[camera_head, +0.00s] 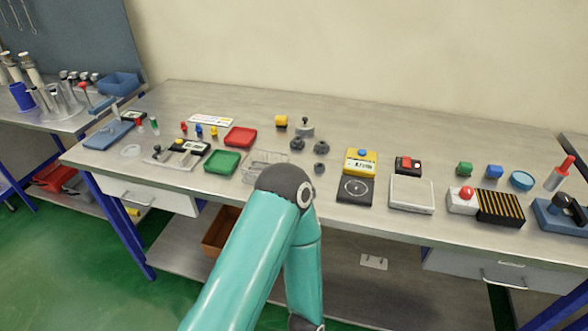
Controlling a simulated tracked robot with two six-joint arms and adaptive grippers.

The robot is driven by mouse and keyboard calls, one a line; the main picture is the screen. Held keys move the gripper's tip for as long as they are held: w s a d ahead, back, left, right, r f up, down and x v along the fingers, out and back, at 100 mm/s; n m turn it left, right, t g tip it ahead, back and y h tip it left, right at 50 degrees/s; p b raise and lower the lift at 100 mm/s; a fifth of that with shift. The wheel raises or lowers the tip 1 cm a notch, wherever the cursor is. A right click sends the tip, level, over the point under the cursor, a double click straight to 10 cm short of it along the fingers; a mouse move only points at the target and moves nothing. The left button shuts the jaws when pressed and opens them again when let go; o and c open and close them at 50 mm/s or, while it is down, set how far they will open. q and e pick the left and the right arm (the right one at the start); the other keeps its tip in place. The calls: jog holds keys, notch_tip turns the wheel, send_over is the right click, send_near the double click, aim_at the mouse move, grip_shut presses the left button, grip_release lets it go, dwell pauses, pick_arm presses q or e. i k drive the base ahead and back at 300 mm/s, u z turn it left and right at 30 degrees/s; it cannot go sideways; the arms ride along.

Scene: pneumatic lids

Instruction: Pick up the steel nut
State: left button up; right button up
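Three small dark grey pieces lie close together near the middle of the table: one at the left (297,144), one at the right (321,147) and one nearer the front (319,167). They look like nuts or knobs, but they are too small to tell which is the steel nut. A teal arm of mine rises from the bottom, and its elbow stands in front of the table edge. Its forearm hangs down and leaves the picture at the bottom. Neither of my grippers shows.
The back of the metal table (400,132) is clear.

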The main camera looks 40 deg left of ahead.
aim_at(318, 167)
jog(key=u, duration=0.15)
jog(key=k, duration=0.95)
jog(key=u, duration=1.3)
jog(key=i, duration=0.85)
